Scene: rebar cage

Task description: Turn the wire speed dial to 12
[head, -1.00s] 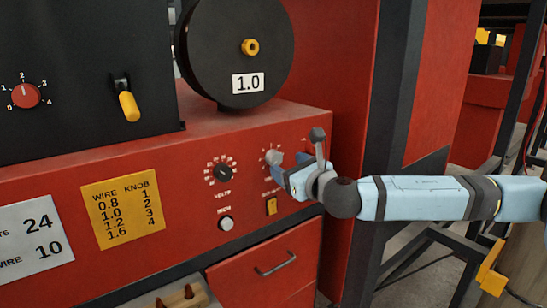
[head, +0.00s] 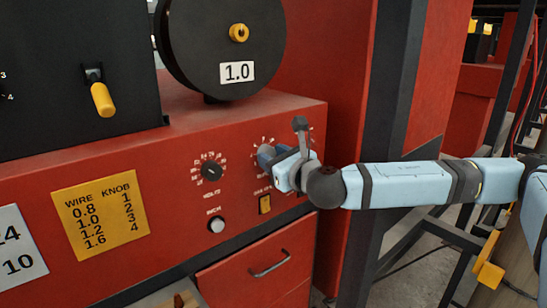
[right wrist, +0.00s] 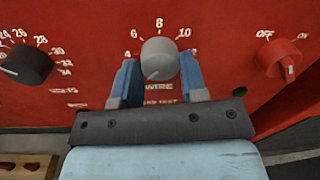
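The wire speed dial is a round grey knob (right wrist: 160,58) on the red panel, with 6, 8 and 10 legible around its top in the right wrist view. In the head view my right gripper (head: 272,158) is at the panel and hides most of this dial. My left gripper is out of view.
A black voltage dial (head: 211,170) is left of the wire dial. A red off/on switch (right wrist: 281,58) is at its right. A wire spool (head: 222,45) stands above. A yellow chart (head: 100,213) is at left.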

